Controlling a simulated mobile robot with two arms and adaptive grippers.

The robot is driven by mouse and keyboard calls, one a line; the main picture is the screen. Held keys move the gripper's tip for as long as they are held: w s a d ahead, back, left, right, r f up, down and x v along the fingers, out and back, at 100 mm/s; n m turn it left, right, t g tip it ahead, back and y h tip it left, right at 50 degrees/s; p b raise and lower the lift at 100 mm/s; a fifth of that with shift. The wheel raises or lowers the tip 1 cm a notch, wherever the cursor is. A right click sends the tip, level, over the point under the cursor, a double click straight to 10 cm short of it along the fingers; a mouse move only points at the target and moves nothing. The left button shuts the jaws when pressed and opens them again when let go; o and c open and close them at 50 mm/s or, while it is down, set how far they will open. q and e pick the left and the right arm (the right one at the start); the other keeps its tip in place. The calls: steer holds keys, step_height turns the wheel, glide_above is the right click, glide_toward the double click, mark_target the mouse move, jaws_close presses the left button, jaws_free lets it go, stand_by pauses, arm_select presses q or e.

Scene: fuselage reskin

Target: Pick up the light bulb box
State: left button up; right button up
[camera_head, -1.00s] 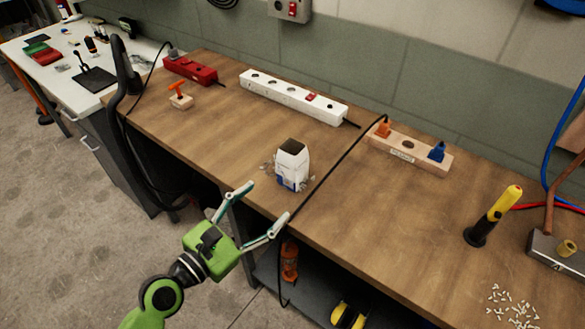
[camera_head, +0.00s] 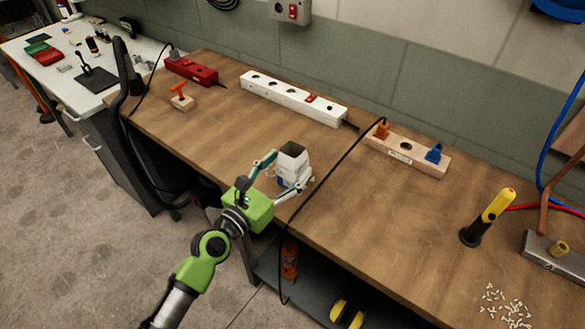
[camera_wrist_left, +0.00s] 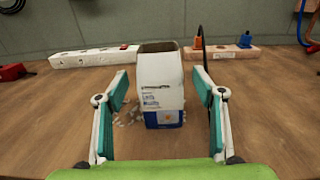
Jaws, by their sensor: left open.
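The light bulb box (camera_head: 293,163) is a small white carton with a blue lower part and a dark top. It stands upright on the wooden workbench. It also shows in the left wrist view (camera_wrist_left: 161,88), with printing on its front. My left gripper (camera_head: 289,178) is open, with one finger on each side of the box. In the left wrist view the fingers (camera_wrist_left: 160,108) flank the box with a gap on both sides. My right gripper is not in view.
A black cable (camera_head: 335,166) crosses the bench just right of the box. Behind stand a white power strip (camera_head: 290,98) and a wooden socket block (camera_head: 406,151). A yellow-and-black tool (camera_head: 488,217) stands to the right. Small pale bits lie around the box.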

arm_select(q)
steer(key=x, duration=0.3)
steer(key=shift+s, duration=0.1)
steer(key=c, duration=1.2)
